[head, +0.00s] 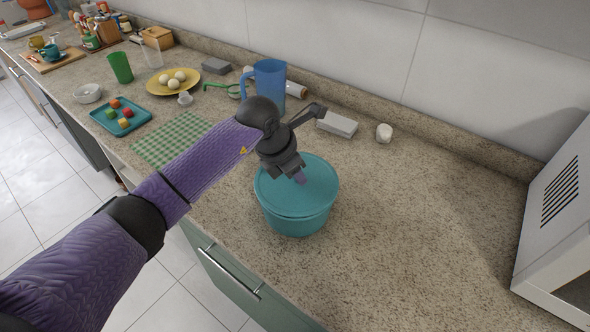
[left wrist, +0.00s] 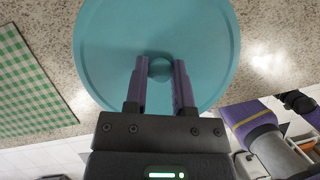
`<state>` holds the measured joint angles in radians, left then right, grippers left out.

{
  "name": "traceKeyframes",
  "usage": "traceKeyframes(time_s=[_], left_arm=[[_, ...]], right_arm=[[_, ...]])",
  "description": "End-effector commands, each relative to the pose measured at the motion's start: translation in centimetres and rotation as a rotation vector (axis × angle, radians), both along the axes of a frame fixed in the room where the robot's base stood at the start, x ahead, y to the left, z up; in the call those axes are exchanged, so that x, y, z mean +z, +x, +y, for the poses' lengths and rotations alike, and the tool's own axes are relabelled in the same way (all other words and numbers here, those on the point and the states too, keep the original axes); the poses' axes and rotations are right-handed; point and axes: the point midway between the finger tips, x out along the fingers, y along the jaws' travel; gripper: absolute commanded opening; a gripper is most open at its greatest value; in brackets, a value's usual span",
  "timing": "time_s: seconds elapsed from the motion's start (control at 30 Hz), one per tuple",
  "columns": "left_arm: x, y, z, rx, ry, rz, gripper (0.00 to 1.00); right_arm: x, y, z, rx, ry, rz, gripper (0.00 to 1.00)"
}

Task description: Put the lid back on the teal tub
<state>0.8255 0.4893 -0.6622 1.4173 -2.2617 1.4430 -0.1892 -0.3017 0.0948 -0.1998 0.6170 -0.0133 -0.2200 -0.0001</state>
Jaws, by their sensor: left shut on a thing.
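The teal tub (head: 297,225) stands upright on the counter, near its front edge. The round teal lid (head: 322,184) lies level over the tub's mouth in the head view. I cannot tell whether its rim is pressed fully down. My left gripper (head: 299,178) points down at the lid's middle. In the left wrist view its two fingers (left wrist: 159,85) are shut on the small round knob of the lid (left wrist: 110,40). The tub's body is hidden under the lid in that view. My right gripper cannot be made out.
A blue pitcher (head: 270,78) and a grey box (head: 337,124) stand behind the tub. A small white jar (head: 384,133) is further right. A green checked cloth (head: 170,140) lies left. A white appliance (head: 560,230) stands at the far right; the counter before it is clear.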

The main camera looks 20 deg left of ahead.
Motion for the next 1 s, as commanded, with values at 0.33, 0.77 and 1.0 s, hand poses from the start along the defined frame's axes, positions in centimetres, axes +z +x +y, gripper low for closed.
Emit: traceKeyframes(time_s=[0.33, 0.77, 1.0], left_arm=[[-0.03, -0.02, -0.01, 0.0, 0.0, 0.001, 0.61], [-0.03, -0.04, 0.0, 0.0, 0.0, 0.001, 1.0], [0.35, -0.03, 0.01, 0.0, 0.001, 0.001, 1.0]], right_arm=[[0.0, 0.0, 0.03, 0.0, 0.0, 0.0, 1.0], [0.0, 0.03, 0.05, 0.0, 0.001, -0.001, 1.0], [0.3, 0.08, 0.05, 0.0, 0.0, -0.002, 1.0]])
